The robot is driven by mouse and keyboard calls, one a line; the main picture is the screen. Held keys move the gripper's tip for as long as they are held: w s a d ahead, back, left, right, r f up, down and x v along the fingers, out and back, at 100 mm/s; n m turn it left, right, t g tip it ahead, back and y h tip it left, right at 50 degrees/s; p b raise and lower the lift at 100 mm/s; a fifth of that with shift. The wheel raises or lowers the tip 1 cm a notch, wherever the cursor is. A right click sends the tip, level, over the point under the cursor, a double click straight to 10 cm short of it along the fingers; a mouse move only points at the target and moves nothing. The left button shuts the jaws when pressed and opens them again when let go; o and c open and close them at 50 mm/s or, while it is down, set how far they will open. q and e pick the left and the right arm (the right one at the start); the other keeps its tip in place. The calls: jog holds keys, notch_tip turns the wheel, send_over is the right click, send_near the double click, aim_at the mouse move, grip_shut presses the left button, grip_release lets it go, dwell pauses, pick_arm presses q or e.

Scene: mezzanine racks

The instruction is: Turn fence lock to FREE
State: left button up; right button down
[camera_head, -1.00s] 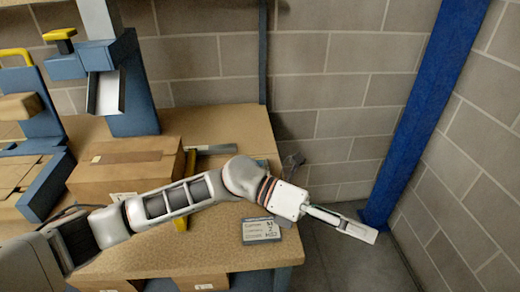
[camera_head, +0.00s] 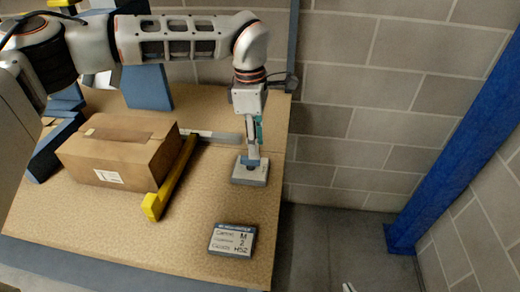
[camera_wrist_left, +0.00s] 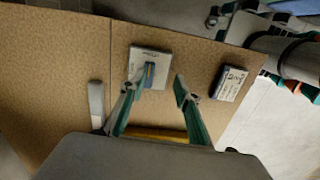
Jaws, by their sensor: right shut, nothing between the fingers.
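A small grey block with a blue lever (camera_head: 250,172), which looks like the fence lock, sits on the tan worktop near its right edge. In the left wrist view it is a pale plate (camera_wrist_left: 143,57) with the blue lever standing on it. My left gripper (camera_head: 253,150) points down right above the block. In the wrist view its two fingers (camera_wrist_left: 160,82) are apart, the left one close beside the lever; I cannot tell if it touches. My right gripper (camera_head: 348,287) shows only as tips at the bottom edge, shut.
A label block with printed text (camera_head: 232,240) lies near the worktop's front right. A cardboard box (camera_head: 120,150) and a yellow bar (camera_head: 172,180) stand left of the lock. A blue post (camera_head: 450,140) rises at right. The floor right of the worktop is clear.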

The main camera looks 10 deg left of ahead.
aim_at(251, 163)
pick_arm(q)
jog(key=shift+w+a+r+y, duration=0.3)
jog(key=shift+w+a+r, duration=0.3)
jog(key=shift+w+a, duration=0.3)
jog(key=shift+a+f, duration=0.1)
jog(key=shift+f, duration=0.1)
notch_tip(251, 163, down, 7)
jog(key=shift+f+p, duration=0.15)
jog(key=shift+p, duration=0.15)
grip_shut()
